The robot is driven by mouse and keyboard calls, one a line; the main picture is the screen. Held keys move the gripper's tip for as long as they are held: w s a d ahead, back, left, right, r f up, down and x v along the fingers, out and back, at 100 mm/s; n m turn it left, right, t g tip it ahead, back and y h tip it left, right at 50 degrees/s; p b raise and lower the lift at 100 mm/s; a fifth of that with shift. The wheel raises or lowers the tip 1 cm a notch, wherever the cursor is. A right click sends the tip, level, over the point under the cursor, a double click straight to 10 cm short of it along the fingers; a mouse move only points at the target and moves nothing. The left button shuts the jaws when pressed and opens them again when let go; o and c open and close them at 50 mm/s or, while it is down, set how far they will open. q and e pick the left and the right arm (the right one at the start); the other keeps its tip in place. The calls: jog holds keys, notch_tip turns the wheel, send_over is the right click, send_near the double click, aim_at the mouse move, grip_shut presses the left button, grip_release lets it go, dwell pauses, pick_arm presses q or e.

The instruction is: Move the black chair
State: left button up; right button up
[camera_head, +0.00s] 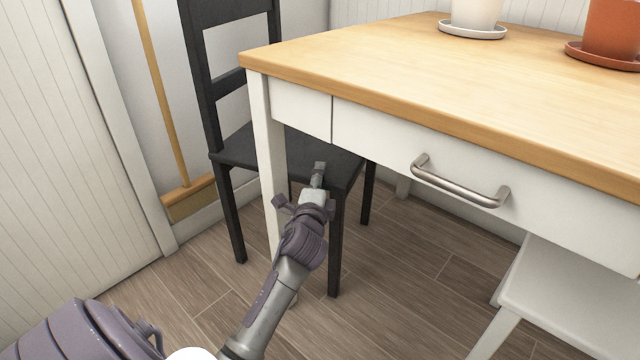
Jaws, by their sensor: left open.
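The black chair (237,148) stands upright on the floor at the back left, behind the near left leg of the table. Its slatted back rises at the upper left, and part of its seat is under the tabletop. The table's leg hides part of the seat. My left gripper (300,185) is open in front of the chair's seat and near front leg, with its fingers spread. It overlaps the chair in the picture; I cannot tell whether it touches. My right gripper is not in view.
The white table (430,62) with a wooden top and a drawer handle (460,182) fills the right side. Two plant pots stand on it. A white stool (575,295) is at the lower right. A broom (188,196) leans at the left wall. Wooden floor between is clear.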

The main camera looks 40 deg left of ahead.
pick_arm(q)
jog(key=shift+w+a, duration=0.3)
jog(key=shift+w, duration=0.2)
grip_shut()
